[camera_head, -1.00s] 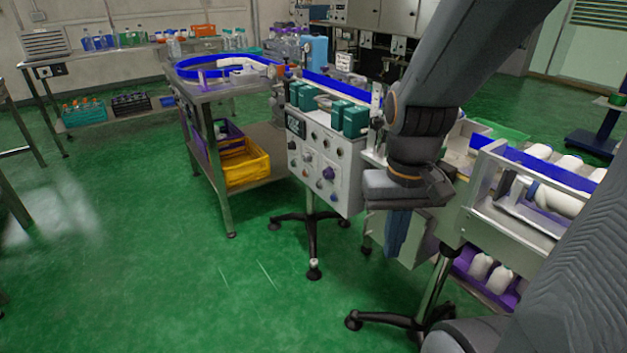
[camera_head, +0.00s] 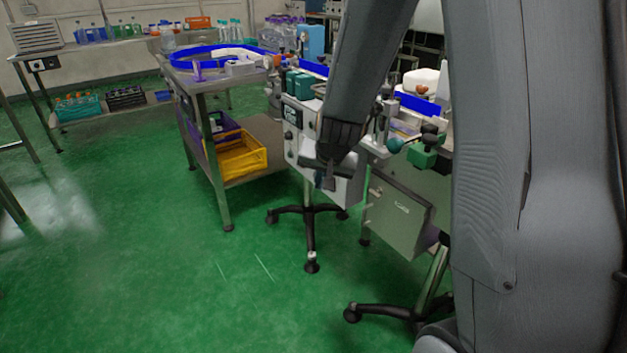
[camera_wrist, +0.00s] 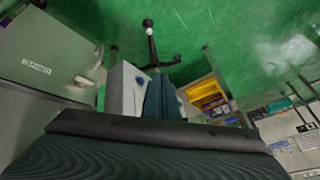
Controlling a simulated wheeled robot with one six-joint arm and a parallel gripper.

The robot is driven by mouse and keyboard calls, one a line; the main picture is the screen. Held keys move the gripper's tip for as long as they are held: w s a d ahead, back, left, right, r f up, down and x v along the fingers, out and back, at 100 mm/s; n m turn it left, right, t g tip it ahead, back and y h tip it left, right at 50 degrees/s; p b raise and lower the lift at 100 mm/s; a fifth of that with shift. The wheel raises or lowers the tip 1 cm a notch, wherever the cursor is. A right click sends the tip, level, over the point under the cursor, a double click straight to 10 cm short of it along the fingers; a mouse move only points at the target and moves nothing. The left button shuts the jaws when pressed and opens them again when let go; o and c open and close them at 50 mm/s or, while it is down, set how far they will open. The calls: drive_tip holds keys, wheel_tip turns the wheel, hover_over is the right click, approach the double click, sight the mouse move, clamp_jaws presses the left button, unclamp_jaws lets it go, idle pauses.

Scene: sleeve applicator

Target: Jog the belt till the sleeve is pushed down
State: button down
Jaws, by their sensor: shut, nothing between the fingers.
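My gripper (camera_head: 328,180) hangs in front of the white control box (camera_head: 294,142) in the head view and covers most of its knobs and buttons. Its fingers are together and empty; I cannot tell whether they touch the box. In the wrist view the dark fingers (camera_wrist: 162,98) overlap the side of the white control box (camera_wrist: 124,92), where one blue button (camera_wrist: 141,80) shows. The blue belt line (camera_head: 418,103) runs behind my arm, with another stretch (camera_head: 313,68) at the far side. I cannot make out the sleeve.
A steel table (camera_head: 208,83) with a blue curved track stands left of the box; a yellow crate (camera_head: 240,160) sits on its lower shelf. A grey cabinet (camera_head: 396,212) hangs to the right. Black stand feet (camera_head: 311,262) spread on the floor. The green floor at left is clear.

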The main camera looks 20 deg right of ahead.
drive_tip(key=w+a+f+m+t+h+b, duration=0.1)
drive_tip(key=w+a+f+m+t+h, duration=0.2)
drive_tip(key=w+f, duration=0.4)
drive_tip(key=w+a+f+m+t+h+b, duration=0.2)
drive_tip(key=w+a+f+m+t+h, duration=0.2)
drive_tip(key=w+f, duration=0.3)
drive_tip(key=w+t, duration=0.1)
drive_tip(key=w, duration=0.3)
drive_tip(key=shift+f, duration=0.3)
drive_tip(key=shift+d, duration=0.1)
drive_tip(key=w+d+b, duration=0.1)
drive_tip(key=w+d, duration=0.1)
drive_tip(key=d, duration=0.6)
drive_tip(key=shift+w+d, duration=0.15)
drive_tip(key=shift+w, duration=0.25)
drive_tip(key=shift+d, duration=0.15)
idle(0.9)
drive_tip(key=shift+w+d, duration=0.2)
drive_tip(key=shift+d, duration=0.05)
